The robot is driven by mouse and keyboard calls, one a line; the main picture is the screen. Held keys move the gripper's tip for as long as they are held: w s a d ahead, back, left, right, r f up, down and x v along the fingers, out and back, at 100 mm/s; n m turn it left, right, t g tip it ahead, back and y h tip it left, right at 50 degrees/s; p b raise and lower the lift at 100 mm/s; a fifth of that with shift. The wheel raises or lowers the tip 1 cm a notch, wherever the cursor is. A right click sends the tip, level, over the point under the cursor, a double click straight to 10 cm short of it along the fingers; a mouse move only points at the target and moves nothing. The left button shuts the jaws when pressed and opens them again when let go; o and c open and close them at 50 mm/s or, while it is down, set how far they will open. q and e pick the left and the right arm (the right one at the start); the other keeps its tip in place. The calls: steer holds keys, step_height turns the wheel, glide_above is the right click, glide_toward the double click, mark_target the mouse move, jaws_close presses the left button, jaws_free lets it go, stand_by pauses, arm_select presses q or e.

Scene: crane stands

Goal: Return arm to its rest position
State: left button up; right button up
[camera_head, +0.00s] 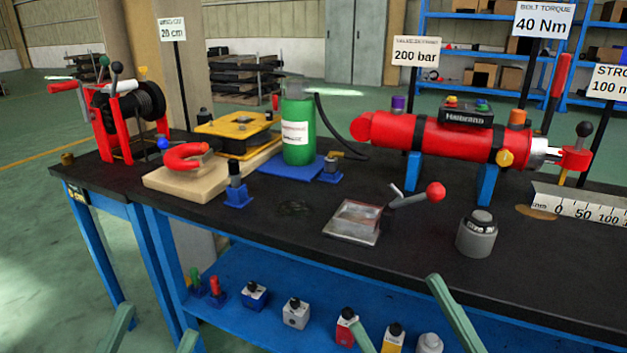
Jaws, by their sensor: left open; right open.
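My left gripper (160,320) shows at the bottom left edge as two green fingers set apart, with nothing between them. My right gripper (395,302) shows at the bottom right of centre, its two green fingers spread wide in front of the bench's lower shelf. Both are open and hold nothing that I can see. The rest of both arms is outside the picture.
On the bench stand a red winch (120,120), a green bottle (297,130), a red cylinder (440,138), a metal plate with a red-knobbed lever (352,222) and a grey weight (477,235). Small blocks, including a blue one (254,296), line the blue lower shelf (270,325).

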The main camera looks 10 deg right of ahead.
arm_select(q)
steer(key=w+a+f+n+g+y+p, duration=0.1)
steer(key=w+f+n+g+y+p, duration=0.15)
steer(key=y+p, duration=0.4)
steer(key=w+a+f+n+g+y+p, duration=0.1)
steer(key=w+f+n+g+y+p, duration=0.2)
steer(key=p, duration=0.6)
arm_select(e)
steer(key=w+d+f+m+g+h, duration=0.2)
steer(key=w+f+m+g+h, duration=0.2)
steer(key=w+f+m+h, duration=0.4)
arm_select(q)
steer(key=s+a+f+n+g+y+p, duration=0.2)
steer(key=s+f+n+g+p, duration=0.2)
steer(key=p, duration=0.9)
steer(key=s+f+g, duration=0.3)
steer(key=s+f, duration=0.1)
steer(key=f, duration=0.1)
steer(key=shift+a+f+p, duration=0.2)
steer(key=shift+f+p, duration=0.15)
arm_select(e)
steer(key=s+d+f+m+g+h, duration=0.1)
steer(key=s+d+f+g+h, duration=0.1)
steer(key=s+f+g+h, duration=0.2)
steer(key=s+f+g, duration=0.3)
steer(key=s+g, duration=0.1)
steer(key=s, duration=0.2)
steer(key=shift+s+d+g, duration=0.15)
steer(key=shift+d+g, duration=0.05)
steer(key=shift+g, duration=0.1)
